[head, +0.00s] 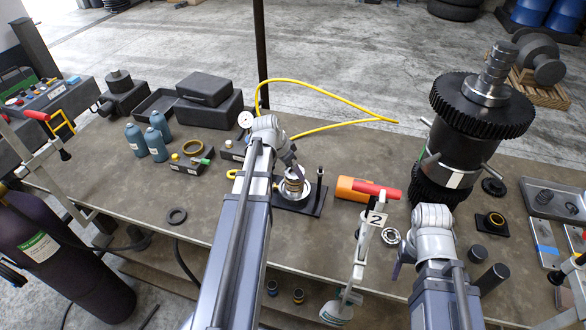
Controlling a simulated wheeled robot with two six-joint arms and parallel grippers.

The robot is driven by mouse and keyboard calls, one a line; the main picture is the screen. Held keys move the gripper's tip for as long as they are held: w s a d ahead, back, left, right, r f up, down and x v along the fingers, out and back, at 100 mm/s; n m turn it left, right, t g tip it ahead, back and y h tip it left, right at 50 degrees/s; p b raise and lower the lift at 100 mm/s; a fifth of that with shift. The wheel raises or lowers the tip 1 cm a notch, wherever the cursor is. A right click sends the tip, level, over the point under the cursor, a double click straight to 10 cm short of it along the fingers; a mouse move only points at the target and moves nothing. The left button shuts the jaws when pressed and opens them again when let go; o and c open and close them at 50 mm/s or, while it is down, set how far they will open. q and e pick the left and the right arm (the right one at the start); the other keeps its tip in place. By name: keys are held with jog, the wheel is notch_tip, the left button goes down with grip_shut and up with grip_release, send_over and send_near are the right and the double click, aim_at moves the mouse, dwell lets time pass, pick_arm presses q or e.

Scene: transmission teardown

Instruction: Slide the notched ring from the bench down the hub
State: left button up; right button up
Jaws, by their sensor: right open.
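A small silver ring (391,236) with an uneven edge lies on the bench beside my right gripper; it looks like the notched ring, but its notches are too small to be sure. The hub (294,186) appears to be the upright copper-and-silver stack on a black base plate at mid-bench. My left gripper (291,163) is just above and behind the hub's top; its fingers are partly hidden by its wrist, and I cannot tell whether they hold anything. My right gripper (397,268) is open, low at the front of the bench, just below the silver ring in the picture.
A tall geared shaft (455,150) rises at the right. A yellow hose (330,88) arches behind.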

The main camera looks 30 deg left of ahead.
pick_arm(q)
jog(key=shift+f, duration=0.25)
jog(key=o, duration=1.5)
jog(key=shift+r, duration=0.1)
jog(key=p+v, duration=0.7)
jog(key=shift+s+r, duration=0.15)
jog(key=shift+r, duration=0.2)
notch_tip(320, 180, up, 7)
jog(key=p, duration=0.7)
